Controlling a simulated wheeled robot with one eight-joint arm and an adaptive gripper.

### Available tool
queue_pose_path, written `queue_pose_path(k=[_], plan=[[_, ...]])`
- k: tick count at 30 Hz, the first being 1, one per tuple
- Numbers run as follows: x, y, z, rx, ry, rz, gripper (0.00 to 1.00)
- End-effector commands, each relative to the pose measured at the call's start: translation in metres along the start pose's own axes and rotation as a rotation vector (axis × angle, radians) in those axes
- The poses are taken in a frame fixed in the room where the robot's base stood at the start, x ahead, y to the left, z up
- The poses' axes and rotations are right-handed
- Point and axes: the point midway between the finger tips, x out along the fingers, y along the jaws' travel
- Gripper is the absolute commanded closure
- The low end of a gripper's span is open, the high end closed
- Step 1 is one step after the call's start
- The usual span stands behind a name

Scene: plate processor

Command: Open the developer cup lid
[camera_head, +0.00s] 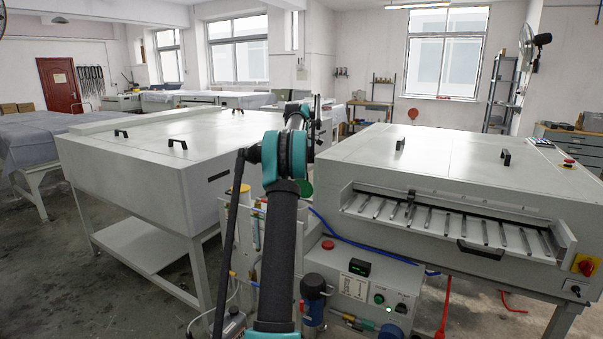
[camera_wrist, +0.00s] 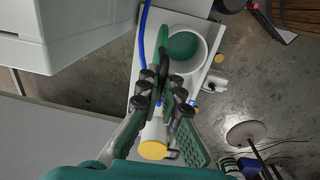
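The developer cup (camera_wrist: 201,56) is a white round vessel with a green interior showing, at the upper middle of the wrist view. Its green lid (camera_wrist: 153,42) looks raised, seen nearly edge-on at the cup's left side. In the head view a green disc (camera_head: 306,188), probably this lid, shows beside my arm. A black curved handle (camera_wrist: 163,58) runs by the lid. My gripper (camera_wrist: 163,84) has its black fingertips close together on either side of the handle's lower end. Whether they touch it I cannot tell. My arm hides most of the cup in the head view.
A large white machine (camera_head: 140,165) stands left, and the plate processor (camera_head: 450,175) right. A control box (camera_head: 362,290) sits low between them. A blue hose (camera_wrist: 144,25) runs beside the lid. A yellow-capped white cylinder (camera_wrist: 153,149) lies below the fingers in the wrist view.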

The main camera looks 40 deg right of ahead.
Motion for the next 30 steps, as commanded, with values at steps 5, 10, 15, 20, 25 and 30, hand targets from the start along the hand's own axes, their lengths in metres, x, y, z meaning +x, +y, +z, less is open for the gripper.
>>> queue_pose_path(k=[5, 10, 15, 20, 25, 30], plan=[[0.002, 0.001, 0.001, 0.002, -0.001, 0.001, 1.00], [0.002, 0.001, 0.001, 0.001, -0.001, 0.001, 0.78], [0.001, 0.001, 0.001, 0.001, -0.001, 0.000, 0.71], [0.001, 0.000, 0.000, 0.001, 0.000, 0.000, 0.71], [-0.009, 0.001, 0.000, 0.001, 0.000, 0.000, 0.71], [-0.037, 0.001, 0.000, 0.001, 0.000, 0.000, 0.71]])
